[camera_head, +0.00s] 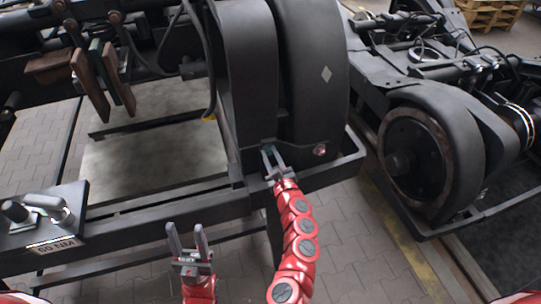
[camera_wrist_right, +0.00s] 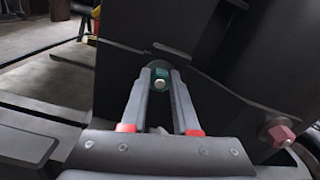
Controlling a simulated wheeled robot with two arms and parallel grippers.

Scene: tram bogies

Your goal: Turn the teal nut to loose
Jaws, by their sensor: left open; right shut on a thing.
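The teal nut (camera_wrist_right: 158,76) sits on the dark bogie plate, with a pale bolt end at its middle. In the right wrist view my right gripper (camera_wrist_right: 158,90) has its two fingers on either side of the nut, shut on it. In the head view the right gripper (camera_head: 268,152) reaches the foot of the black housing, and the nut (camera_head: 271,156) is mostly hidden between the fingers. My left gripper (camera_head: 187,240) is open and empty, low in front of the frame beam, apart from the nut.
A reddish nut (camera_head: 320,150) sits right of the teal one; it also shows in the right wrist view (camera_wrist_right: 280,134). A second bogie (camera_head: 430,140) stands at right. Paved floor is open in front.

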